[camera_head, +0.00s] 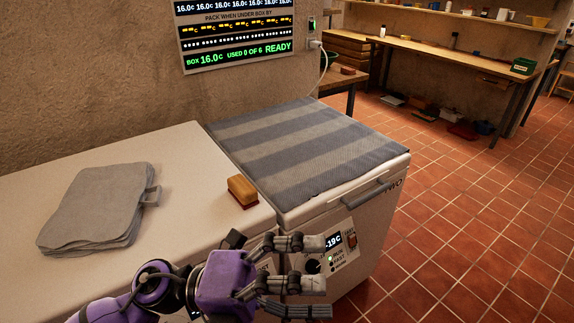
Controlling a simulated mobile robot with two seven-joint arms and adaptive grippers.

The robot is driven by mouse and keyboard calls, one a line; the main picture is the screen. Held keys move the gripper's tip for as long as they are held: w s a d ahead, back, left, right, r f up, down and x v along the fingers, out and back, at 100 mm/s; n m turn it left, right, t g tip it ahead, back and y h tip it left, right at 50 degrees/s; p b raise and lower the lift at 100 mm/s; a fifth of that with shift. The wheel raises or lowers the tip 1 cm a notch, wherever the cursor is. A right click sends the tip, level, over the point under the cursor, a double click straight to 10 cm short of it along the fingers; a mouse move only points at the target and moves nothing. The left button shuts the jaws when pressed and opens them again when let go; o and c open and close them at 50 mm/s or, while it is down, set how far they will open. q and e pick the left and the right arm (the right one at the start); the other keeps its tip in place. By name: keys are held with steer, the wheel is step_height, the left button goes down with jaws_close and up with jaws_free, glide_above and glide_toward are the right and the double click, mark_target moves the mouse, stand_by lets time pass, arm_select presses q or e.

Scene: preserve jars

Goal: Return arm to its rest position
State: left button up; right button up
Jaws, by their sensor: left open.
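My left gripper (312,277) is at the bottom middle, in front of the chest freezers and near the front of the right one. Its grey fingers are spread and nothing shows between them. My purple left arm (228,283) comes in from the lower left and hides part of the freezer front. My right gripper is not in view.
A white lid (190,229) carries a folded grey cloth (98,208) and a tan and red brush-like block (242,191). A striped cloth (300,145) covers the right freezer (350,235). A display panel (236,35) hangs behind. Open tiled floor (460,230) lies right.

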arm_select(q)
steer(key=w+a+f+n+t+y+p, duration=0.1)
steer(key=w+a+f+n+t+y, duration=0.3)
steer(key=n+t, duration=0.55)
steer(key=w+a+f+n+t+y+p, duration=0.1)
steer(key=w+a+f+n+t, duration=0.2)
steer(key=w+a+n+t, duration=0.5)
steer(key=s+a+f+n+t+y, duration=0.25)
steer(key=a+f+n+y, duration=0.25)
steer(key=f+n+y, duration=0.45)
steer(key=s+a+f+n+g+y, duration=0.2)
steer(key=s+a+f+n+g, duration=0.1)
steer(key=s+f, duration=0.7)
steer(key=s+a+f+n+g+y+p, duration=0.1)
steer(key=s+a+f+n+g, duration=0.3)
steer(key=s+f, duration=0.6)
step_height(320, 180, down, 2)
steer(key=n+g+y, duration=0.1)
steer(key=n+g, duration=0.1)
steer(key=n, duration=0.1)
steer(key=shift+y+p, duration=0.3)
steer(key=shift+y, duration=0.05)
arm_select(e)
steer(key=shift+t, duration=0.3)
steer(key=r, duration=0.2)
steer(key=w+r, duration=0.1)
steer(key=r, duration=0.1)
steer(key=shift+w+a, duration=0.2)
